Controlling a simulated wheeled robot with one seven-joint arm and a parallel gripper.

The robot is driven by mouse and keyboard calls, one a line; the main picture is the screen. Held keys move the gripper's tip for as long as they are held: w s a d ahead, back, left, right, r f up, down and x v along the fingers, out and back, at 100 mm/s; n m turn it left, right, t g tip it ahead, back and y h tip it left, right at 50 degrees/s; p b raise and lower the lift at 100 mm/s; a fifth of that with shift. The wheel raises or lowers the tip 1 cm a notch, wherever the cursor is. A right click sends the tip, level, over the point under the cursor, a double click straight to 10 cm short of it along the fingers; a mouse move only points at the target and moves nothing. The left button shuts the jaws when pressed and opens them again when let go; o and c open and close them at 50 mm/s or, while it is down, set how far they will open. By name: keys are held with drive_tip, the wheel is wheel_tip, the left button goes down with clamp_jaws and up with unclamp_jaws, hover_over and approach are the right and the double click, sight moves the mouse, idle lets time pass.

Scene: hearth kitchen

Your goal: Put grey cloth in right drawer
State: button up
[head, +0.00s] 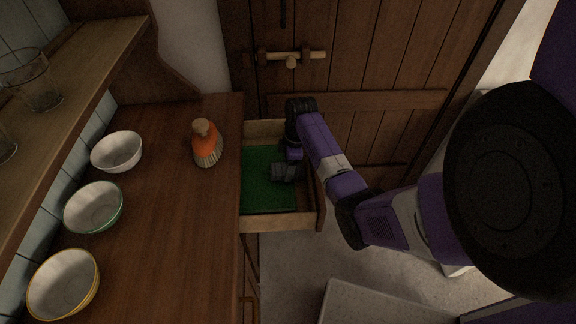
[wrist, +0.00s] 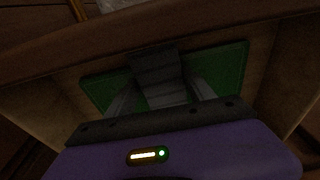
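The right drawer (head: 281,222) is pulled open beside the counter in the head view; it has a green lining (head: 264,188), also seen in the wrist view (wrist: 234,66). My gripper (wrist: 160,80) reaches down into the drawer, with one finger at each side of the folded grey cloth (wrist: 155,68). The fingertips appear to meet the cloth's sides. The cloth also shows as a small grey block (head: 284,172) over the lining in the head view. I cannot tell whether it touches the drawer floor. My arm covers part of the drawer's right side.
A wooden counter (head: 190,240) lies left of the drawer, with an orange bottle (head: 206,145) near its edge. White (head: 118,150), green-rimmed (head: 95,207) and yellow-rimmed (head: 65,284) bowls stand along the wall. A wooden door (head: 385,60) is behind the drawer.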

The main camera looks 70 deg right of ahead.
drive_tip(key=o, duration=0.3)
drive_tip(key=shift+o, duration=0.2)
drive_tip(key=shift+r, duration=0.1)
wheel_tip(320, 180, up, 13)
drive_tip(key=s, duration=0.1)
drive_tip(key=shift+s+d, duration=0.35)
drive_tip(key=shift+d, duration=0.05)
idle(0.3)
